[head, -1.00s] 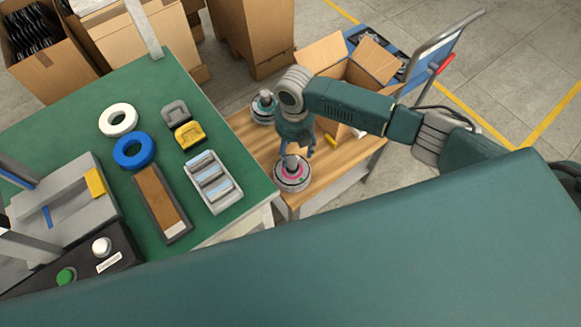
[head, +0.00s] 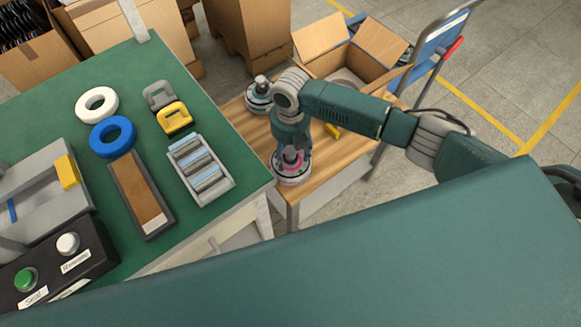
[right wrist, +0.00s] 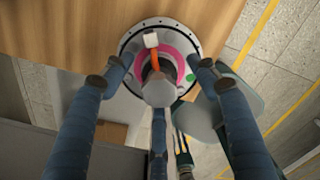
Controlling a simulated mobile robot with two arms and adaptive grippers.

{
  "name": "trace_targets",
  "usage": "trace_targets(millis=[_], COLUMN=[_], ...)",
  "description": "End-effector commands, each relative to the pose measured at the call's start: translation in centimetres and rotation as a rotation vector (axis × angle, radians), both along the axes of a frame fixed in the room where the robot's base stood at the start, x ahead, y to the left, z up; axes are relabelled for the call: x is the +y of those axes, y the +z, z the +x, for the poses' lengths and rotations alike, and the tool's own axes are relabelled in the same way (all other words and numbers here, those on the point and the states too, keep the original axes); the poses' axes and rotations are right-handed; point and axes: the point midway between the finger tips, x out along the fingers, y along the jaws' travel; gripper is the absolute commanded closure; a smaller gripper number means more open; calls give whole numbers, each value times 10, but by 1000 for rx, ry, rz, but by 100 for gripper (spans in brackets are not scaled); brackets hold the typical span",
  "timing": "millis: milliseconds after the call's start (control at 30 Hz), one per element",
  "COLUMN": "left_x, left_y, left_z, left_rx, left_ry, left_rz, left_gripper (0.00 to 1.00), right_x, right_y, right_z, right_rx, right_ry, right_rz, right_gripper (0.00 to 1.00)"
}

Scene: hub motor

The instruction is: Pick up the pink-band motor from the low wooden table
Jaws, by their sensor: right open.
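The pink-band motor (head: 294,177) stands upright near the front end of the low wooden table (head: 335,170). My right gripper (head: 291,152) is right above it and hides part of its top. In the right wrist view the motor's pink band (right wrist: 180,47) and grey shaft (right wrist: 158,90) face the camera. The open fingers of my right gripper (right wrist: 160,75) are spread around the shaft over the motor's rim; I cannot tell whether they touch it. An orange cable with a white plug lies across the motor's top. My left gripper is not in view.
A teal-band motor (head: 258,97) stands farther back on the wooden table, near an open cardboard box (head: 365,50). The green workbench (head: 135,75), with rings and trays, is close on the left. A blue trolley (head: 432,45) stands behind.

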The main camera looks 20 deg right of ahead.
Motion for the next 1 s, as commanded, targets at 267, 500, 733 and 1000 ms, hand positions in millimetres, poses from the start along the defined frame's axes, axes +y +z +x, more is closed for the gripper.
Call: trace_targets(millis=[267,500,733,1000], left_x=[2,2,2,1], left_y=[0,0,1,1], left_z=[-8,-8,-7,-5], left_rx=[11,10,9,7], left_ry=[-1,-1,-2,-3], left_rz=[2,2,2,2], left_gripper=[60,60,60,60], right_x=[0,0,1,2], right_y=[1,1,3,15], right_z=[0,0,2,3], right_rx=[-1,0,-5,-8], right_ry=[0,0,0,1], right_rz=[1,1,3,5], right_gripper=[55,100,100,100])
